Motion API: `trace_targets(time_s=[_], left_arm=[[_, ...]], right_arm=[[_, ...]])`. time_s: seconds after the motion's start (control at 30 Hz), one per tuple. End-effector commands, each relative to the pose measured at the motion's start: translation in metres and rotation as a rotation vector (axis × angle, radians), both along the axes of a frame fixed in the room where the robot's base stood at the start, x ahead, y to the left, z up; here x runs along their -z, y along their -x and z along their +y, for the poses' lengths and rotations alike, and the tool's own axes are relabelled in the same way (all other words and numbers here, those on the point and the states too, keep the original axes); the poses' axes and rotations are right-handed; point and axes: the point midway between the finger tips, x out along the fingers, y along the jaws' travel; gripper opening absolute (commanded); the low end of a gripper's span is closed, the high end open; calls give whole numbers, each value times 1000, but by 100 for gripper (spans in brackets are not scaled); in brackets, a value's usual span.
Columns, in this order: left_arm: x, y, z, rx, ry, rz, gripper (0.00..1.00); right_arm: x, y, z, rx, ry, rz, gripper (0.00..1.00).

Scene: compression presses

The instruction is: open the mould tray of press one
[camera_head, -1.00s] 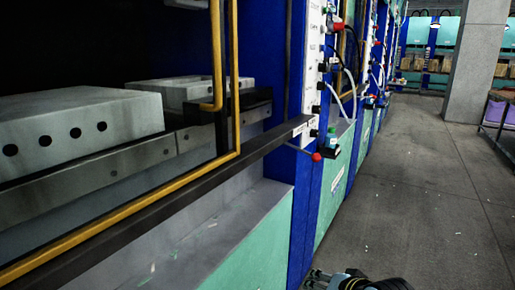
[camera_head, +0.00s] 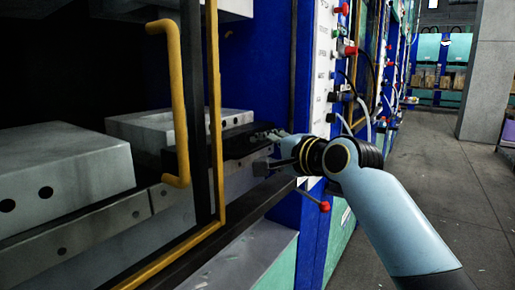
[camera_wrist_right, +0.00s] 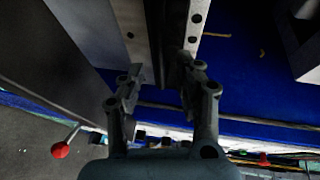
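The mould tray of the near press shows in the head view as grey metal blocks, a near one (camera_head: 65,170) and a farther one (camera_head: 165,128), behind a long grey front plate (camera_head: 100,225) with holes. My right gripper (camera_head: 275,153) is at the far right end of this plate, by a dark bracket (camera_head: 238,140). In the right wrist view the fingers of my right gripper (camera_wrist_right: 168,88) are spread apart. A dark rail and a grey plate with holes (camera_wrist_right: 192,30) lie beyond the gap; contact cannot be told. My left gripper is out of view.
A yellow guard frame (camera_head: 216,120) with a yellow handle (camera_head: 175,100) stands in front of the press. A red-knobbed lever (camera_head: 324,206) sticks out below my right wrist. Controls and hoses (camera_head: 345,95) line the blue column. The grey floor (camera_head: 440,180) at right is clear.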

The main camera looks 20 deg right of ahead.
Motion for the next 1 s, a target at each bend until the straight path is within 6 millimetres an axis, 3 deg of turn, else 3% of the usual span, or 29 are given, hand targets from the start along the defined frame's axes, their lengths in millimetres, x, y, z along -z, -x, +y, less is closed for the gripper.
trace_targets(time_s=[0.2,0.57,0.83,1.0], left_arm=[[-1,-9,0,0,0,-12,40],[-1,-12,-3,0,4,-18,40],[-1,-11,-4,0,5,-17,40],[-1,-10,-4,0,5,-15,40]], right_arm=[[6,-29,8,0,0,0,34],[7,-35,10,0,2,-1,34],[7,-35,10,0,2,-1,2],[8,-35,10,0,2,0,0]])
